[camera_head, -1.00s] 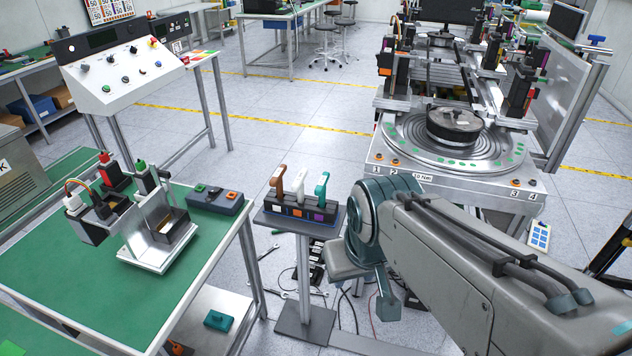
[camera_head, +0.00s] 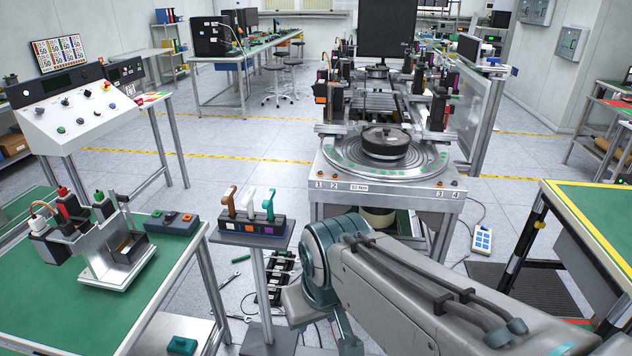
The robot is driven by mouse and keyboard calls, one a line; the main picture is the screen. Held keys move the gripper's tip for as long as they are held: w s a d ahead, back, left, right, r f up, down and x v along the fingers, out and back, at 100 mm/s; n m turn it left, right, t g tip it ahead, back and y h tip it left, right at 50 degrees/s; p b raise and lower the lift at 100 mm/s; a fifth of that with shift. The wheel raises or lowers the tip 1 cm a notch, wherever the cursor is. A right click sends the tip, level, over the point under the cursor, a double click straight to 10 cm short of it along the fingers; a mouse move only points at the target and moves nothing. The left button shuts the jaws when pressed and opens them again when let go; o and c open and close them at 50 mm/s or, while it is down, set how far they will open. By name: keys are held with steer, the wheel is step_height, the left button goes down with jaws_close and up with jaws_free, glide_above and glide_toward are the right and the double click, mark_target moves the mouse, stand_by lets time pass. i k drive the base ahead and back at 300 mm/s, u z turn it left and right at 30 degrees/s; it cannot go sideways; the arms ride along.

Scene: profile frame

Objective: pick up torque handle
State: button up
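Three upright handles with hooked tops stand side by side in a dark holder block (camera_head: 252,227) on a small pedestal: a brown one (camera_head: 229,204), a white one (camera_head: 249,203) and a teal one (camera_head: 268,206). I cannot tell which is the torque handle. The block has coloured squares on its front. My arm reaches in from the lower right, and its teal joint is just right of the pedestal. My gripper cannot be made out; the far end of the arm is hidden or below the picture edge.
The pedestal (camera_head: 258,285) stands between a green-topped table (camera_head: 165,265) with fixtures on the left and a machine with a round turntable (camera_head: 432,162) behind. A yellow-edged table (camera_head: 590,230) is on the right. Cables and tools lie on the floor.

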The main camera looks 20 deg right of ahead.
mark_target(267, 203)
steer(key=z, duration=0.75)
steer(key=i, duration=1)
steer(key=u, duration=0.7)
steer(key=k, duration=1.05)
steer(key=z, duration=0.65)
steer(key=i, duration=1.5)
steer(key=u, duration=0.45)
